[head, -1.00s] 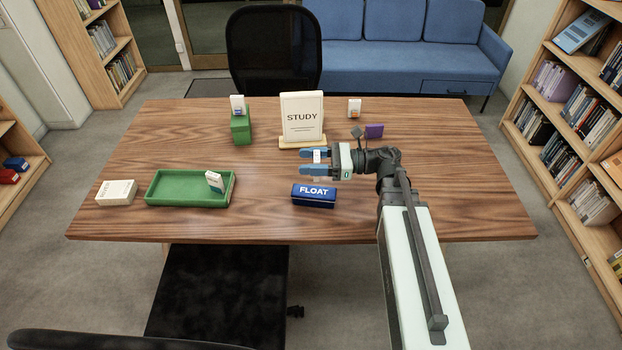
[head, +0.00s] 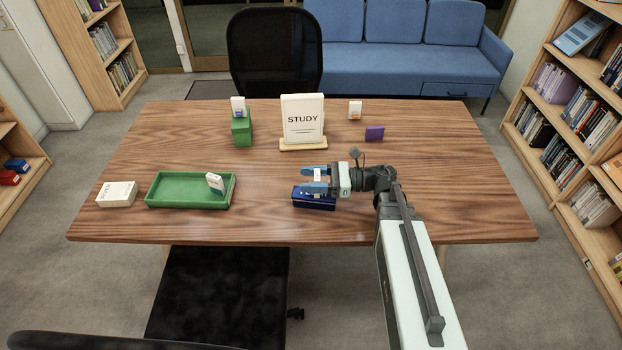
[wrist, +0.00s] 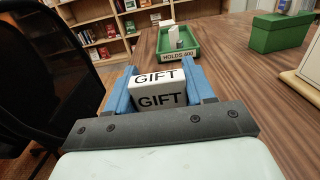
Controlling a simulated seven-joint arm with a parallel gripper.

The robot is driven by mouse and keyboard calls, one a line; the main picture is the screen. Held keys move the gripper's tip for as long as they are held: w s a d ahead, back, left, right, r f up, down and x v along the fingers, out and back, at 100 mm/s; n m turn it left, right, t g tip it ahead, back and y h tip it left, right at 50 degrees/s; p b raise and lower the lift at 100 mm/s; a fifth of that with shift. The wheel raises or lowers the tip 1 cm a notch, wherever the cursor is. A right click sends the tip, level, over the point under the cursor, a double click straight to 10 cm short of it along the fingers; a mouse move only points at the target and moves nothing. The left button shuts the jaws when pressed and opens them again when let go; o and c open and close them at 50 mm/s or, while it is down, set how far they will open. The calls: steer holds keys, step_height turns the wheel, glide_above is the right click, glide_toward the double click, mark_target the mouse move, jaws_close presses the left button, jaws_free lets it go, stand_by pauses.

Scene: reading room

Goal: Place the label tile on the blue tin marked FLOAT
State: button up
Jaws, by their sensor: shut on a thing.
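My gripper (head: 315,181) is shut on a white label tile (head: 318,175). In the wrist view the tile (wrist: 158,88) sits between my two blue fingers and reads GIFT on two of its faces. The blue tin (head: 313,203) stands near the front of the table. The tin does not show in the wrist view. I cannot tell whether the tile touches the tin.
A green tray (head: 161,202) holding a white tile (head: 215,184) is to the left, beside a white box (head: 116,194).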

steer(key=o, duration=1)
steer(key=shift+f, duration=0.1)
steer(key=shift+o, duration=0.2)
steer(key=shift+d, duration=0.25)
steer(key=d, duration=1.1)
steer(key=shift+d, duration=0.25)
steer(key=shift+o, duration=0.5)
